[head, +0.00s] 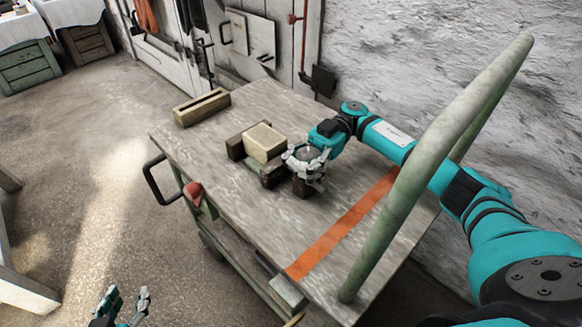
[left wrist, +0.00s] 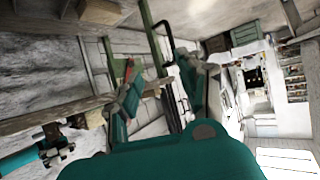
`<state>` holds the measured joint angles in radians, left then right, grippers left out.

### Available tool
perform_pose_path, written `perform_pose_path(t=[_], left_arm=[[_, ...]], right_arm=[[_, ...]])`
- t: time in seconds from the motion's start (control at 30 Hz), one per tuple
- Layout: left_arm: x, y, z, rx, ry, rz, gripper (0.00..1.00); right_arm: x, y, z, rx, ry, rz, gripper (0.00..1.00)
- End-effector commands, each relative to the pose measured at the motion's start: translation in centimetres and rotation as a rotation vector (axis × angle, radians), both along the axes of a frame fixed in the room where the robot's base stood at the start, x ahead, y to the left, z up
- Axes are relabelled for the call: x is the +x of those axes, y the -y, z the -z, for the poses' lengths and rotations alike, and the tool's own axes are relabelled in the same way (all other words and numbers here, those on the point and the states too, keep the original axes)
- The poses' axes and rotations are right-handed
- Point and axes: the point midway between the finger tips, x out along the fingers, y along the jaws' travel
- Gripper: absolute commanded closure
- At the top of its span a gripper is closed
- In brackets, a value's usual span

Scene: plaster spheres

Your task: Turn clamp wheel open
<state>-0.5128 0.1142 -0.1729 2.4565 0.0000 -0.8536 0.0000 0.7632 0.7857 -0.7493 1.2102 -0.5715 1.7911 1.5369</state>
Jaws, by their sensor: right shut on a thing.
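My right gripper (head: 305,170) points down over the cart top, its fingers closed around the clamp wheel, which they and the wrist mostly hide. A dark block (head: 302,188) shows just below the fingers. The clamp beside it holds a pale block (head: 264,142) between darker wooden pieces, with a green part (head: 256,164) low in front. My left gripper (head: 124,305) is open and empty, low at the front left and away from the cart. Its spread fingers also show in the left wrist view (left wrist: 168,95).
The wooden cart top (head: 240,200) carries a slotted wooden block (head: 201,107) at its far left and an orange stripe (head: 345,228) on the right. A green push handle (head: 436,150) rises at the right. A red knob (head: 193,191) sits on the left side.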

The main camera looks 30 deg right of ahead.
Motion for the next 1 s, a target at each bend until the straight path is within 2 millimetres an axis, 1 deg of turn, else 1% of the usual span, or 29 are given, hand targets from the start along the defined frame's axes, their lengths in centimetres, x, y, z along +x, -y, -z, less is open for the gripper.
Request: perform_pose_path(t=[0.03,0.2,0.4,0.5,0.7,1.0], left_arm=[[0.6,0.3,-0.6,-0.013,0.053,0.004,0.60],[2.2,1.2,-3.8,-0.058,0.243,0.016,0.60],[3.0,1.8,-6.8,-0.100,0.409,0.025,0.60],[3.1,2.0,-7.8,-0.113,0.459,0.029,0.60],[3.2,2.1,-8.7,-0.125,0.506,0.031,0.60],[3.2,2.1,-8.8,-0.125,0.509,0.031,0.60]], right_arm=[[0.2,0.5,0.0,-0.002,0.004,-0.019,1.00],[-0.2,0.7,-0.1,-0.001,0.003,-0.109,1.00],[-0.4,0.9,-0.2,0.002,0.004,-0.178,1.00],[-0.5,0.9,-0.3,0.004,0.006,-0.199,1.00],[-0.6,0.9,-0.5,0.007,0.011,-0.220,1.00],[-0.6,0.8,-0.6,0.010,0.013,-0.226,1.00]])
